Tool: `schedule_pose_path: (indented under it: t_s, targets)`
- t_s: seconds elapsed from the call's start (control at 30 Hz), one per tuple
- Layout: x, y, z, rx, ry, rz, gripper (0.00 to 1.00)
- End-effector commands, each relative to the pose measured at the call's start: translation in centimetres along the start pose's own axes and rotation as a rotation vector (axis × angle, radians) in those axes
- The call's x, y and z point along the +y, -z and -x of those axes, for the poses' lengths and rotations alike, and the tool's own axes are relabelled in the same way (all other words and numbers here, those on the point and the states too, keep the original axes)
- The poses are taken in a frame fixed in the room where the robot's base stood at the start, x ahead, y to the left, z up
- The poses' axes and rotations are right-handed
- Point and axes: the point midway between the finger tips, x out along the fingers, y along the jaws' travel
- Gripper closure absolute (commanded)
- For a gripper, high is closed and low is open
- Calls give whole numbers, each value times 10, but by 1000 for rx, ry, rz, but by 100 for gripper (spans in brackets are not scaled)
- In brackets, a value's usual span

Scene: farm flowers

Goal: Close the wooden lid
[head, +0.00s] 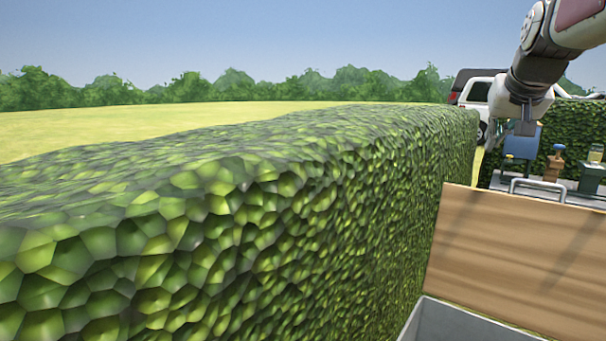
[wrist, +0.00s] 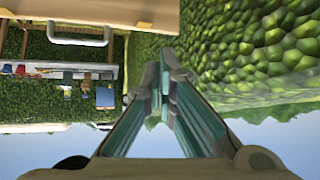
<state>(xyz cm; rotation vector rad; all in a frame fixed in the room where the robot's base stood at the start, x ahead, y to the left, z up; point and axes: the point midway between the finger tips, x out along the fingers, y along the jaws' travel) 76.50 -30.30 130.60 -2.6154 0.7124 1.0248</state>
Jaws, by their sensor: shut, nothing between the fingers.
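The wooden lid (head: 515,260) stands open, raised steeply above a grey box (head: 450,326) at the lower right of the head view. A metal bar handle (head: 545,184) sits at the lid's top edge. My gripper (head: 525,127) hangs above and slightly left of the handle and looks apart from it. In the wrist view, which is upside down, my shut, empty fingers (wrist: 165,62) point towards the hedge. The lid's edge (wrist: 100,12) and the handle (wrist: 78,40) show at the upper left there. Most of the box is outside the head view.
A tall green hedge (head: 300,220) runs along the left, close to the lid. Behind the lid, a bench (wrist: 30,72) holds small items, including a blue one (wrist: 105,97). A white vehicle (head: 476,92) stands farther back.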

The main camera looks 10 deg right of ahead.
Motion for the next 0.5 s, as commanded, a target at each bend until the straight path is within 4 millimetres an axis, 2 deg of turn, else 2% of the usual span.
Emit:
schedule_pose_path:
  t_s: [0.03, 0.1, 0.2, 0.33, 0.5]
  targets:
    - [24, 13, -34, 24, -46, -24, 100]
    - [53, 32, -59, 59, -95, -45, 100]
    - [87, 51, -84, 96, -152, -63, 100]
    - [113, 64, -101, 125, -195, -71, 100]
    - [124, 71, -112, 135, -212, -74, 100]
